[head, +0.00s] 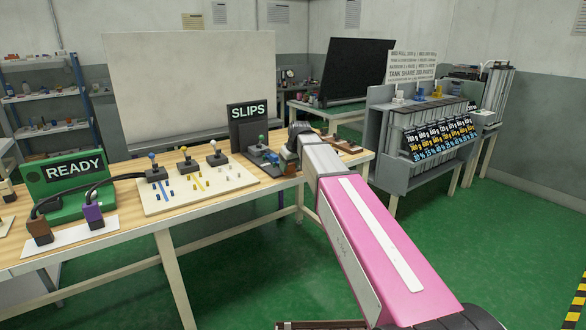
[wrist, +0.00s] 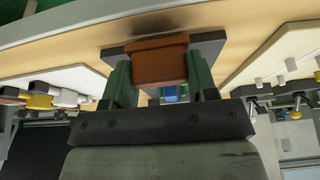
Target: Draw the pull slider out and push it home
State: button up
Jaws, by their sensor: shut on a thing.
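In the wrist view a brown block (wrist: 158,64), which looks like the grip of the pull slider, sits between the two dark green fingers of my gripper (wrist: 159,76). The fingers are closed against its two sides. A dark plate (wrist: 115,49) lies behind the block, close to the wooden table top. How far the slider is drawn out cannot be told. In the head view my gripper (head: 291,160) is at the right part of the workbench, beside the dark SLIPS stand (head: 248,127).
A pale board (head: 198,188) with several knobbed blocks and pegs lies further left. A green READY box (head: 72,185) is at the far left. A brown tray (head: 345,145) lies right of my wrist.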

jog(key=o, duration=1.3)
jog(key=shift+r, duration=0.1)
jog(key=v, duration=1)
jog(key=shift+r, duration=0.3)
jog(key=shift+s, duration=0.1)
